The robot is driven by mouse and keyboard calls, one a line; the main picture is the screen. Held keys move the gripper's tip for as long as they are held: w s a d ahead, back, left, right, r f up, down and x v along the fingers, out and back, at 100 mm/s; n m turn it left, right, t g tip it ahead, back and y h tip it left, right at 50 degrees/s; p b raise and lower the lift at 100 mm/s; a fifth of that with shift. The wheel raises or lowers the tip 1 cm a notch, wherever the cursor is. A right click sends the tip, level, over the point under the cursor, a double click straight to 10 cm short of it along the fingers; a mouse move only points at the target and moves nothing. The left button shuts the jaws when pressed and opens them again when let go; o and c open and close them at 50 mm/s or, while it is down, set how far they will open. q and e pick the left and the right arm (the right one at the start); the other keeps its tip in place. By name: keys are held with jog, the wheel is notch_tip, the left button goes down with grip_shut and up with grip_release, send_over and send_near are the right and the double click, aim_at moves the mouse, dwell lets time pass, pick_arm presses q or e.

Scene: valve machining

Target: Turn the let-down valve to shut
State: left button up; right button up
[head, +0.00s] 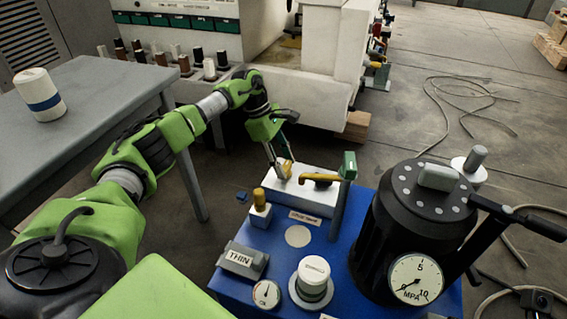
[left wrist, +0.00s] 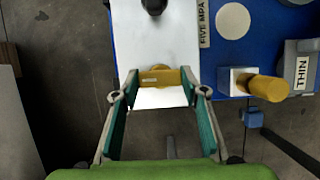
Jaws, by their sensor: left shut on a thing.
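My left gripper (head: 282,165) reaches down to the far left end of the white block (head: 315,202) on the blue bench. Its fingers (left wrist: 159,85) are shut on a yellow piece (left wrist: 158,76), one on each side of it; the yellow piece also shows in the head view (head: 288,167). To its right a yellow lever (head: 320,178) stands over the same white block. A second yellow knob (head: 260,197) sits on a small white block nearer me. No label I can read names the let-down valve. My right gripper is not in view.
The blue bench (head: 222,288) carries a black pump with a pressure gauge (head: 416,279), a green-topped post (head: 349,165), a THIN box (head: 243,261) and a white-capped jar (head: 312,277). A grey table (head: 100,100) is at the left. Floor lies open at the upper right.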

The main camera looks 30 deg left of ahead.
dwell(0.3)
pick_arm(q)
jog(key=o, duration=1.1)
jog(key=v, duration=1.2)
